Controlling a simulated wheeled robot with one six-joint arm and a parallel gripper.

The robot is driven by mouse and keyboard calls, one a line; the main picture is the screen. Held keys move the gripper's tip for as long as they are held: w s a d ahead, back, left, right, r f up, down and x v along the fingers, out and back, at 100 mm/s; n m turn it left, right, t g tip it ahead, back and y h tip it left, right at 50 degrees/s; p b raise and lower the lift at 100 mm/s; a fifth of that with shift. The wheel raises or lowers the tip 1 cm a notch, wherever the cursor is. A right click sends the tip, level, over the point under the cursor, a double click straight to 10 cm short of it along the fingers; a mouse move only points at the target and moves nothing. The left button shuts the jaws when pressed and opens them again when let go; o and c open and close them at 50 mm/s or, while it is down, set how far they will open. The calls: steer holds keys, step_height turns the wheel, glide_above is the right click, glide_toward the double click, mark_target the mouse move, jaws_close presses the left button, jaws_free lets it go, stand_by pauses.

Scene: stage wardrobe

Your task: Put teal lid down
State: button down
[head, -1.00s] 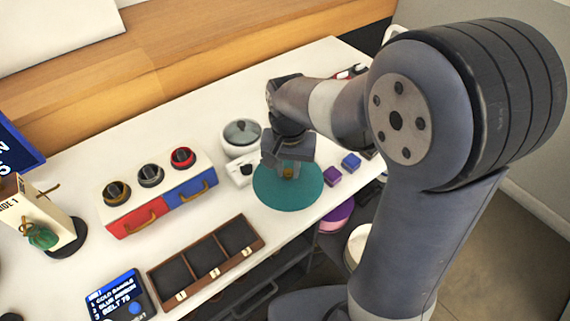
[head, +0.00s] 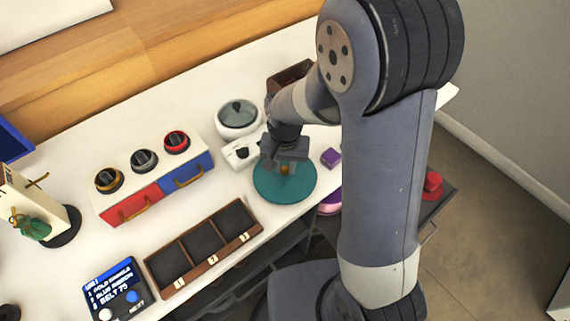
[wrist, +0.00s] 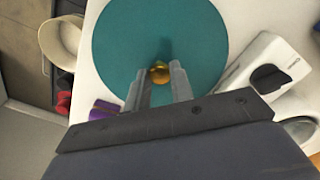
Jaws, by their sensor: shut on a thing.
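The teal lid (head: 285,186) is a flat round disc with a small gold knob at its centre. It is over the front part of the white table, beside the wooden tray. My gripper (head: 286,168) is above it, shut on the gold knob. In the wrist view the teal lid (wrist: 160,40) fills the upper middle, and my gripper (wrist: 162,82) has its two fingers at the gold knob (wrist: 160,73). I cannot tell whether the lid touches the table.
A three-part wooden tray (head: 246,237) is left of the lid. A white device (head: 240,152) and a glass-lidded pot (head: 238,116) stand behind it. A purple block (head: 331,158) is at its right. The red and blue drawer box (head: 160,196) is farther left.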

mark_target(285, 169)
steer(key=shift+f, duration=0.15)
steer(key=c, duration=1.2)
jaws_free()
steer(key=shift+c, duration=0.2)
step_height(285, 169, up, 12)
steer(key=p, duration=0.1)
steer(key=shift+r, duration=0.2)
